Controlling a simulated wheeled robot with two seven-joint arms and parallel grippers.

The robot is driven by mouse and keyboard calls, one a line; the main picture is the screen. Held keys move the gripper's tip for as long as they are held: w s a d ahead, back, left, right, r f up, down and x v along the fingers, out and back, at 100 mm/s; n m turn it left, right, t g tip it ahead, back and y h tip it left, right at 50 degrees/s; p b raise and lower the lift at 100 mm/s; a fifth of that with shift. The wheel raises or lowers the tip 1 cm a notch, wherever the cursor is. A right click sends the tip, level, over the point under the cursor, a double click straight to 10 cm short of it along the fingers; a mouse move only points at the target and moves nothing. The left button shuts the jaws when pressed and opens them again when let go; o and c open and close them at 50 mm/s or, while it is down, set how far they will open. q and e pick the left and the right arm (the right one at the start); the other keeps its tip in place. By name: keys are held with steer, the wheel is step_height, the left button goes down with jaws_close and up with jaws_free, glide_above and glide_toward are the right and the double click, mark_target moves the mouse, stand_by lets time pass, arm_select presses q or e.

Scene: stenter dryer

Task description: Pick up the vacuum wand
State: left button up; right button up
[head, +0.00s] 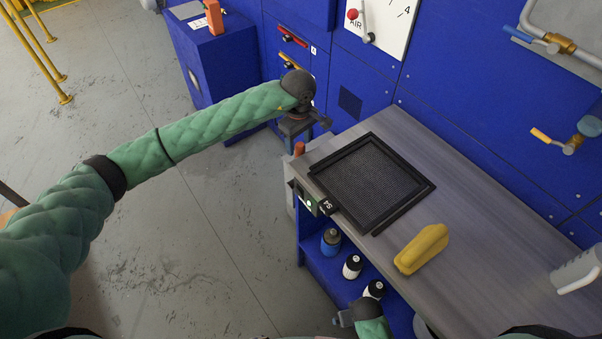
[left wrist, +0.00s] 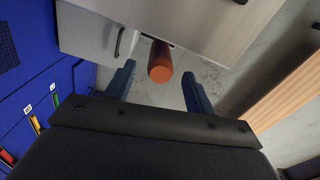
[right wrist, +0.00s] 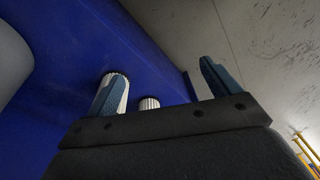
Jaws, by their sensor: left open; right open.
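An orange round-ended cylinder (head: 299,148) stands at the far left end of the workbench; it looks like the vacuum wand's handle, though I cannot be sure. In the left wrist view the orange cylinder (left wrist: 160,62) sits between the fingertips, apart from both, with its lower part hidden. My left gripper (head: 306,136) is open and empty just above it. My right gripper (head: 344,318) is low beside the bench's open shelf. In the right wrist view my right gripper (right wrist: 158,75) is open, with white ribbed bottle caps (right wrist: 149,103) showing beyond its fingers.
The workbench (head: 480,250) carries a black-framed mesh filter (head: 370,180), a yellow object (head: 421,248) and a grey jug (head: 578,278). Several bottles (head: 352,266) stand on the shelf below. Blue machine panels (head: 440,85) rise behind. The grey floor (head: 200,240) at left is clear.

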mark_target(300, 153)
arm_select(q)
steer(key=shift+s+d+f, duration=0.1)
steer(key=shift+d+f, duration=0.05)
steer(key=shift+f, duration=0.35)
step_height(300, 153, down, 3)
steer(key=shift+s+f, duration=0.1)
steer(key=shift+f, duration=0.45)
steer(key=c, duration=1)
arm_select(e)
steer(key=shift+s+d+f, duration=0.1)
steer(key=shift+s+f, duration=0.05)
steer(key=shift+f, duration=0.35)
steer(key=shift+s+d+f, duration=0.1)
steer(key=shift+s+f, duration=0.05)
steer(key=shift+f, duration=0.3)
